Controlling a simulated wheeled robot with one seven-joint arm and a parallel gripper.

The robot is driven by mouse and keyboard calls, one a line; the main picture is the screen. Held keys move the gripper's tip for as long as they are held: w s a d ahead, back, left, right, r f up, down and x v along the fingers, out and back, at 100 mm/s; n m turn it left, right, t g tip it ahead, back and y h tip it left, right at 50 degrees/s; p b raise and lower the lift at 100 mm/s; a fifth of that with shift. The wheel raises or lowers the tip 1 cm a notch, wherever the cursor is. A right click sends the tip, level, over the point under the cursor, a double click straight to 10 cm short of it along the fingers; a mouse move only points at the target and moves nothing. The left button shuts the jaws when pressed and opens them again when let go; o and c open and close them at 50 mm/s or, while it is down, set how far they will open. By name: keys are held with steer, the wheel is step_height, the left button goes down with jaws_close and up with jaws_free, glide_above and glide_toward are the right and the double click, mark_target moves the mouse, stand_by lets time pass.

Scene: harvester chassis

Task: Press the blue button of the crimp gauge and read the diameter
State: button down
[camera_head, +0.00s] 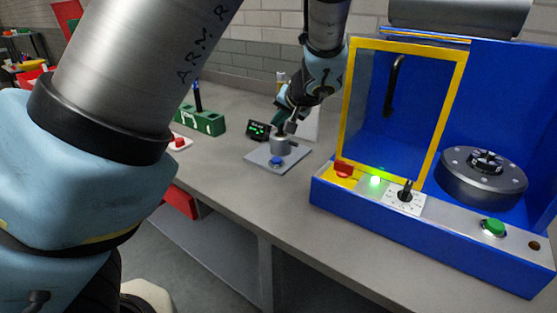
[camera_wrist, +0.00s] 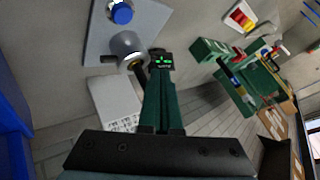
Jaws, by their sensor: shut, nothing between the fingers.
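The crimp gauge stands on the bench: a grey plate (camera_head: 262,157) with a blue button (camera_head: 277,162) at its front and a grey cylinder (camera_head: 281,146) behind it. In the wrist view the blue button (camera_wrist: 121,12) is at the top and the cylinder (camera_wrist: 127,45) below it. A small black display (camera_head: 258,130) with green characters stands beside the plate; the display (camera_wrist: 161,62) also shows in the wrist view, but its characters are too small to read. My gripper (camera_wrist: 162,82) is shut and empty. In the head view my gripper (camera_head: 284,117) is above and behind the button, apart from it.
A blue machine (camera_head: 350,199) with a yellow-framed clear door (camera_head: 459,90) stands close to the right. A green block (camera_head: 207,122) and a red button on a white base (camera_head: 179,143) are to the left. The bench front (camera_head: 225,180) is clear.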

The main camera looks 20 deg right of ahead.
steer(key=shift+f, duration=0.15)
steer(key=b, duration=0.5)
glide_above(278, 161)
step_height(278, 161, down, 8)
steer(key=shift+s+a+r, duration=0.1)
steer(key=shift+r, duration=0.1)
steer(key=shift+f+b, duration=0.5)
steer(key=shift+b, duration=0.3)
steer(key=shift+f, duration=0.15)
stand_by(1.0)
steer(key=shift+f+b, duration=0.3)
steer(key=shift+b, duration=0.4)
steer(key=shift+f+b, duration=0.45)
steer(key=shift+b, duration=0.15)
stand_by(0.5)
steer(key=shift+r, duration=0.15)
steer(key=shift+r+p, duration=0.4)
steer(key=shift+r, duration=0.35)
steer(key=shift+r, duration=0.1)
